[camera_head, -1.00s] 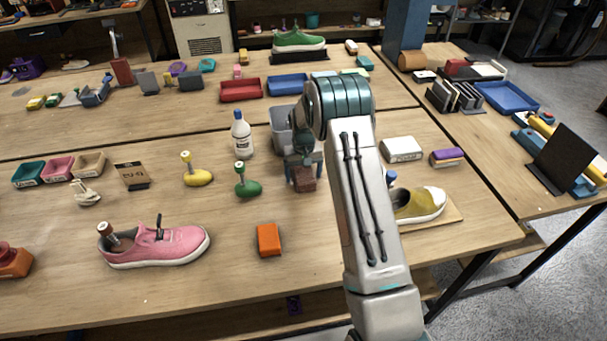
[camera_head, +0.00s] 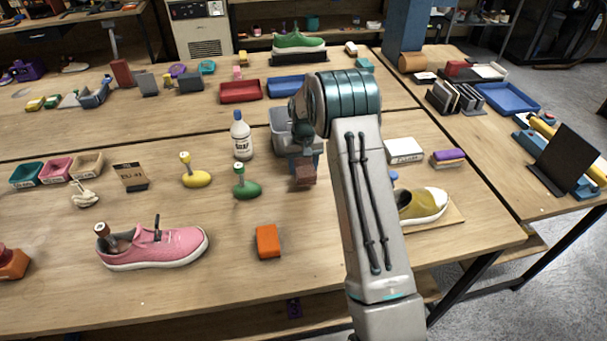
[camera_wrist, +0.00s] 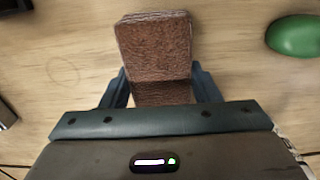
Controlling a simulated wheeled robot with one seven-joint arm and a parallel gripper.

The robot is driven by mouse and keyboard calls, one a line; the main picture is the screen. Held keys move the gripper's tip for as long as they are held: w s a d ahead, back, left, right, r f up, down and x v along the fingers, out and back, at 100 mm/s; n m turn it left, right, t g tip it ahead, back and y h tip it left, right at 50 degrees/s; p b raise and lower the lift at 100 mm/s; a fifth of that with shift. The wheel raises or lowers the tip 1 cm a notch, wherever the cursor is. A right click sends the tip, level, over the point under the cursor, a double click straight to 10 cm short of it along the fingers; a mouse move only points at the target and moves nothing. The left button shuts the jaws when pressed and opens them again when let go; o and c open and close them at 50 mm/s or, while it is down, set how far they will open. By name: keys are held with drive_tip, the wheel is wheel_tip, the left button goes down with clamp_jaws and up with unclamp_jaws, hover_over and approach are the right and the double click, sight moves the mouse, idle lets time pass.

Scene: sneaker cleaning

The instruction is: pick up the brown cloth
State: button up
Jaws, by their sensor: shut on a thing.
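The brown cloth (camera_wrist: 155,50) is a folded, leathery-looking block between the fingers of my gripper (camera_wrist: 160,85) in the wrist view. The gripper is shut on it, and the cloth sticks out past the fingertips. In the head view the brown cloth (camera_head: 306,172) hangs under my gripper (camera_head: 305,155), in front of the grey bin. It appears to be above the table, but the exact gap is hard to tell. My arm hides part of the area to the right.
The grey bin (camera_head: 284,128) and a white soap bottle (camera_head: 241,138) stand close by. A green-based brush (camera_head: 246,187) is to the left. An orange block (camera_head: 268,241) and a pink sneaker (camera_head: 165,247) lie nearer the front. A yellow-and-white shoe (camera_head: 428,204) is at right.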

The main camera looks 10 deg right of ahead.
drive_tip(key=w+d+r+b, duration=0.2)
drive_tip(key=d+r, duration=0.5)
drive_tip(key=d, duration=0.4)
drive_tip(key=shift+w+d+r, duration=0.15)
drive_tip(key=shift+w+r, duration=0.1)
drive_tip(key=shift+w, duration=0.25)
drive_tip(key=shift+o, duration=0.6)
